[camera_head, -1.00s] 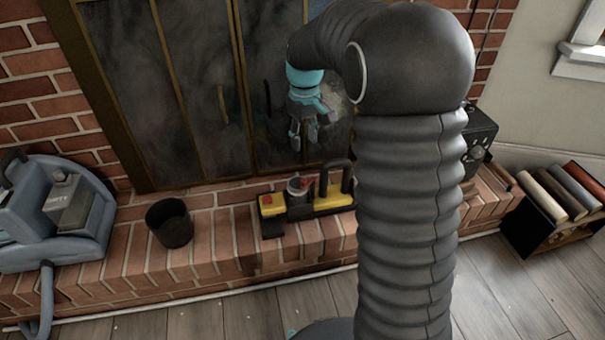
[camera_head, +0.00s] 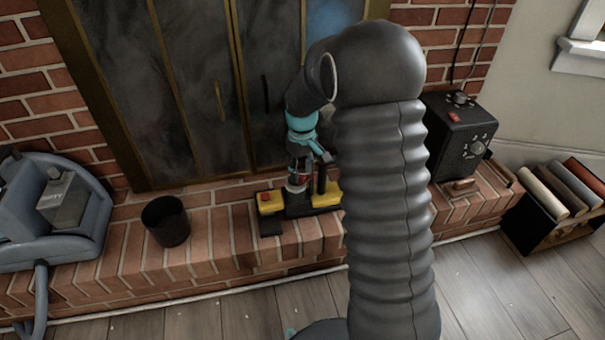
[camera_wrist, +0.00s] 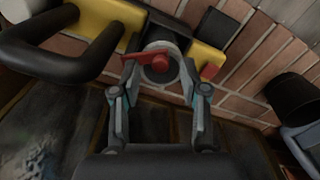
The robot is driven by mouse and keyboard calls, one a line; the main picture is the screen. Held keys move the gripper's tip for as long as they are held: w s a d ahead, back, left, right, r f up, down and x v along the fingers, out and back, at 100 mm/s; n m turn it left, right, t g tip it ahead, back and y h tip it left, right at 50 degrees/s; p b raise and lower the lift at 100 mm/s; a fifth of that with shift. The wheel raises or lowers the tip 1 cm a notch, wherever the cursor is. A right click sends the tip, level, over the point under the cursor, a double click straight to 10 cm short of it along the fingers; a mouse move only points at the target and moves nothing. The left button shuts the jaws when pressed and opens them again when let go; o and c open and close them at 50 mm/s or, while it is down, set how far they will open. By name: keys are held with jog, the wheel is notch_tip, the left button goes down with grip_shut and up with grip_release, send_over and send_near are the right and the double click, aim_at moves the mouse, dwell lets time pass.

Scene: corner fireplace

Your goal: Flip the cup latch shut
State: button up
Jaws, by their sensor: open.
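A yellow and black device (camera_head: 325,200) sits on the brick hearth, and it fills the top of the wrist view (camera_wrist: 110,14). A grey round cup (camera_head: 296,188) stands in its middle, partly hidden by my gripper in the head view. In the wrist view the cup's grey rim (camera_wrist: 172,46) shows around a red latch (camera_wrist: 148,69), which has a round knob and an arm reaching left. My gripper (camera_wrist: 158,76) is open, its fingers on either side of the latch. In the head view my gripper (camera_head: 299,176) is right above the cup. I cannot tell whether a finger touches the latch.
A black loop handle (camera_wrist: 72,62) stands on the device beside my gripper. A dark bin (camera_head: 167,222) and a grey-blue machine (camera_head: 60,215) are to the left. A black box with dials (camera_head: 460,135) is to the right. The fireplace doors (camera_head: 200,90) stand behind.

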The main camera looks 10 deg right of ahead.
jog(key=shift+f, duration=0.5)
grip_shut()
jog(key=m, duration=0.1)
jog(key=w+m+p, duration=0.1)
jog(key=shift+a+r+m, duration=0.1)
jog(key=shift+a+m, duration=0.15)
jog(key=shift+m, duration=0.15)
jog(key=shift+w+a+m+p, duration=0.1)
jog(key=shift+w+m+p, duration=0.2)
jog(key=shift+m, duration=0.6)
jog(key=shift+w+m+p, duration=0.3)
jog(key=shift+m, duration=0.6)
